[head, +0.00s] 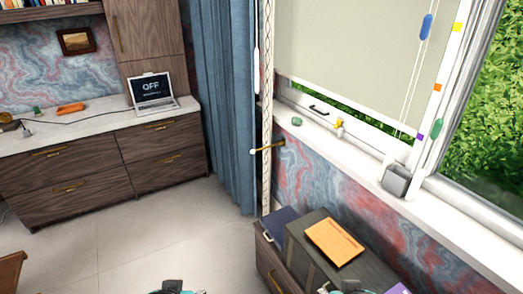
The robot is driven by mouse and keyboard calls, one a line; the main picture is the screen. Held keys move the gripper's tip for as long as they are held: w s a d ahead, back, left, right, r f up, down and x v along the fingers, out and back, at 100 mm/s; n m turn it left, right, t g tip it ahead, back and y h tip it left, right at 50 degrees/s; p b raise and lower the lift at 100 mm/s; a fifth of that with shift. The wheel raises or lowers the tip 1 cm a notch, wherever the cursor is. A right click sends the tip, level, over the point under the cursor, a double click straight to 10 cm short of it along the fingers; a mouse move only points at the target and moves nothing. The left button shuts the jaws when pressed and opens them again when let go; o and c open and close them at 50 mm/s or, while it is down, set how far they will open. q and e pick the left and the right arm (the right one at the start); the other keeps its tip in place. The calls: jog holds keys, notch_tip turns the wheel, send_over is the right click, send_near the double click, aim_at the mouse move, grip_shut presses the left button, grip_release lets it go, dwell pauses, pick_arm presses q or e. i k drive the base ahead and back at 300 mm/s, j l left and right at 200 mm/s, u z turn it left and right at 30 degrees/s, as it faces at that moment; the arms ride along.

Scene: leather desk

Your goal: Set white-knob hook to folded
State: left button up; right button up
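The white-knob hook (268,148) is a brass arm on the wall just below the window sill, beside the curtain. It sticks out from the wall toward the left, and its white knob is at the left end. Part of my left arm or gripper (172,287) shows at the bottom edge, and part of my right one (342,287) shows further right. Both are far below the hook and apart from it. The frame cuts off both, so their fingers cannot be made out.
The blue curtain (226,100) hangs left of the hook. The tiled floor (150,250) is open at centre left.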

aim_at(253, 151)
jog(key=z, duration=0.45)
jog(key=i+j+z, duration=0.4)
jog(key=j, duration=0.15)
jog(key=j+z, duration=0.2)
jog(key=i+j+z, duration=0.2)
jog(key=j, duration=0.2)
jog(key=i+j, duration=0.15)
jog(key=j, duration=0.3)
jog(key=i+j, duration=0.1)
jog(key=j, duration=0.3)
jog(key=i+j, duration=0.15)
jog(key=j, duration=0.3)
jog(key=i+j+z, duration=0.1)
jog(key=j, duration=0.35)
